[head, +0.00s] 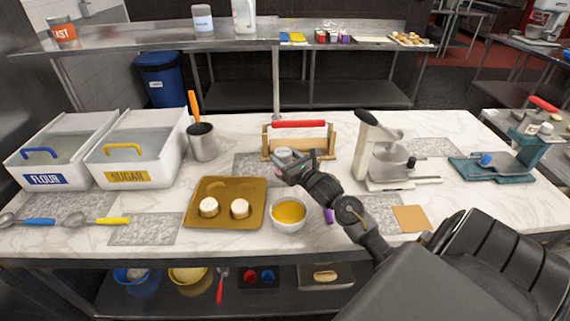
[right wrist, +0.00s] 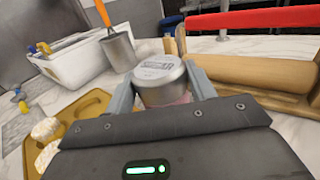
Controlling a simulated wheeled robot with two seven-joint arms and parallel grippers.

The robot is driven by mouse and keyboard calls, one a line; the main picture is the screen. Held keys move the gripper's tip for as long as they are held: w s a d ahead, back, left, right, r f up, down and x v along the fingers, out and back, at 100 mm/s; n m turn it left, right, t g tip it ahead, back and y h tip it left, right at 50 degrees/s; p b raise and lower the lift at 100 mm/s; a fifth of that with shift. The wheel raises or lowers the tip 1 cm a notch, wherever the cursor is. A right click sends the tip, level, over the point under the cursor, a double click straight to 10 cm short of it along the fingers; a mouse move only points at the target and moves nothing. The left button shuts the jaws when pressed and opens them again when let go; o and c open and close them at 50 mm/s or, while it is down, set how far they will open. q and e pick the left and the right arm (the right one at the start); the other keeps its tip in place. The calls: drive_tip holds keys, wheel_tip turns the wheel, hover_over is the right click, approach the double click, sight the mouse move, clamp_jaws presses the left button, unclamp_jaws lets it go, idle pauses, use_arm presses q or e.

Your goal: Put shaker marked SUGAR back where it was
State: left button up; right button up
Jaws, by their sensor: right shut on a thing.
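My right gripper (head: 291,165) is shut on a small metal shaker (head: 284,154) near the middle of the counter. In the right wrist view the shaker (right wrist: 160,80) sits between the two fingers (right wrist: 162,92), with its silver lid up. The lid bears lettering that is too blurred to read surely. A wooden rack with a red handle (head: 299,124) stands right behind the shaker; it is at the right in the wrist view (right wrist: 250,75). I cannot tell whether the shaker touches the counter. My left gripper is not in view.
A baking tray (head: 191,214) with two white-topped pieces and a bowl of yellow liquid (head: 289,213) lie in front. A metal pot (head: 203,142) with an orange-handled tool stands left.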

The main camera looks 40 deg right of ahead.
wheel_tip(320, 180, down, 2)
drive_tip(key=shift+f+p, duration=0.1)
drive_tip(key=shift+p, duration=0.45)
drive_tip(key=shift+f, duration=0.25)
drive_tip(key=shift+f, duration=0.1)
drive_tip(key=shift+f, duration=0.15)
drive_tip(key=o, duration=1.1)
drive_tip(key=shift+r, duration=0.2)
